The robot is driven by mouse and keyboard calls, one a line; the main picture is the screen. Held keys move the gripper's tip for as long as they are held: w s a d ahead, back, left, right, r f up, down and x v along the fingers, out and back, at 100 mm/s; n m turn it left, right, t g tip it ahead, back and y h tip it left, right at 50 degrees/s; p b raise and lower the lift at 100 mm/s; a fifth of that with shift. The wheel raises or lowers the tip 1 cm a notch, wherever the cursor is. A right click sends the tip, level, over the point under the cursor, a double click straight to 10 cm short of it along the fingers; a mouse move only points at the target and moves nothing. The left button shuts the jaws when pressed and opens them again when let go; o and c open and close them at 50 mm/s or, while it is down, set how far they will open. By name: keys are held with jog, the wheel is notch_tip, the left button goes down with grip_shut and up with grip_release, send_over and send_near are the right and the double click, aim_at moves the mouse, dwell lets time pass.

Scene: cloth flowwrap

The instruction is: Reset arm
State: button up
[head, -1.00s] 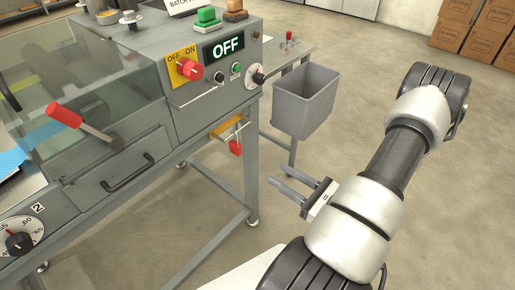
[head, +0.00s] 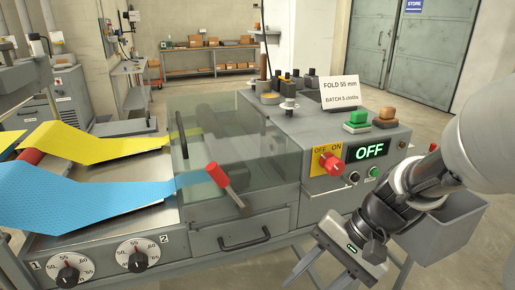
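My gripper (head: 314,280) hangs at the lower right in the head view, in front of the machine's right end. Its two grey fingers point down and left with a gap between them and nothing seen in it; their tips are near the bottom edge. The grey machine (head: 240,222) shows OFF in green on its display (head: 368,151). A red switch knob (head: 333,163) sits on a yellow OFF/ON plate. A red-handled lever (head: 222,180) stands in front of the clear cover (head: 225,140).
Blue cloth (head: 90,195) and yellow cloth (head: 85,146) run in from the left above two dials (head: 137,255). A grey bin (head: 445,232) is partly hidden behind my arm at right. A sign (head: 340,92) stands on the machine top. Open floor lies behind.

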jog(key=s+d+r+n+t+h+p, duration=0.1)
jog(key=d+r+n+t+h+p, duration=0.1)
jog(key=r+p, duration=0.9)
jog(key=d+r+n+t+h+p, duration=0.3)
jog(key=r+p, duration=0.8)
jog(key=r, duration=1)
jog(key=shift+s+r+n+t+h, duration=0.4)
jog(key=shift+n+t+h, duration=0.3)
jog(key=shift+n+h, duration=0.15)
jog(key=shift+d, duration=0.1)
